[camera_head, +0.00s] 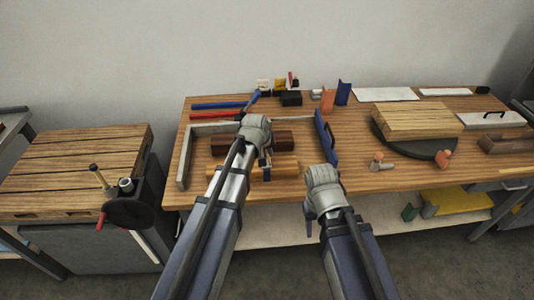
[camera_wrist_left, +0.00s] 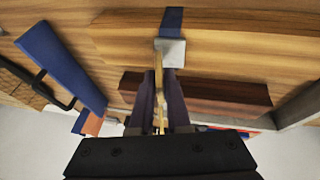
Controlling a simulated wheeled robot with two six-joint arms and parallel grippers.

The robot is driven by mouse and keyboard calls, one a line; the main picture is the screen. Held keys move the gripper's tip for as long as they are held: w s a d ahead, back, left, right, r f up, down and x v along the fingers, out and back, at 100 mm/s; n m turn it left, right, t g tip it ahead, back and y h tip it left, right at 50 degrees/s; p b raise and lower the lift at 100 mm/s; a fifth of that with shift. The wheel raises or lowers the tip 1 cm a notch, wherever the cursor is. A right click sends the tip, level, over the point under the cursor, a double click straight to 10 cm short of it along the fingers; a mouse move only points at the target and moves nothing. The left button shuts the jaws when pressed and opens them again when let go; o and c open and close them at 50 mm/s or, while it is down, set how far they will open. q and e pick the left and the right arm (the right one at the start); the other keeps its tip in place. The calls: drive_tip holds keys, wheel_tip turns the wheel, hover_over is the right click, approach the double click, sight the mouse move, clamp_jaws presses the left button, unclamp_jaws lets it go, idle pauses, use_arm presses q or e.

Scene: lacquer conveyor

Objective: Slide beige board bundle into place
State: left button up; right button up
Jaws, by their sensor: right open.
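The beige board bundle (camera_head: 284,169) lies along the front of the bench, just in front of a dark red-brown board bundle (camera_head: 275,141). In the left wrist view the beige bundle (camera_wrist_left: 230,50) has a blue strap and a metal buckle with a thin tan tab. My left gripper (camera_head: 266,168) is at the bundle; in its wrist view the fingers (camera_wrist_left: 160,90) are close on both sides of the tab and seem shut on it. My right gripper (camera_head: 309,222) is open and empty in front of the bench edge.
A grey angled fence (camera_head: 184,160) borders the boards at left and back. A blue upright plate (camera_head: 326,137) stands at their right. A round dark turntable (camera_head: 440,151) carries a wood slab (camera_head: 415,121). Bench surface right of the plate is partly clear.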

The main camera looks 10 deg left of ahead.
use_arm(q)
clamp_jaws()
idle(0.9)
drive_tip(key=shift+s+a, duration=0.4)
drive_tip(key=shift+a, duration=0.95)
drive_tip(key=shift+s+a, duration=0.35)
drive_tip(key=shift+a, duration=1)
drive_tip(key=shift+s+a, duration=0.4)
drive_tip(key=shift+a, duration=0.95)
drive_tip(key=o, duration=0.5)
unclamp_jaws()
drive_tip(key=shift+o, duration=0.2)
drive_tip(key=p+v, duration=0.7)
drive_tip(key=shift+s+r, duration=0.15)
drive_tip(key=shift+r, duration=0.2)
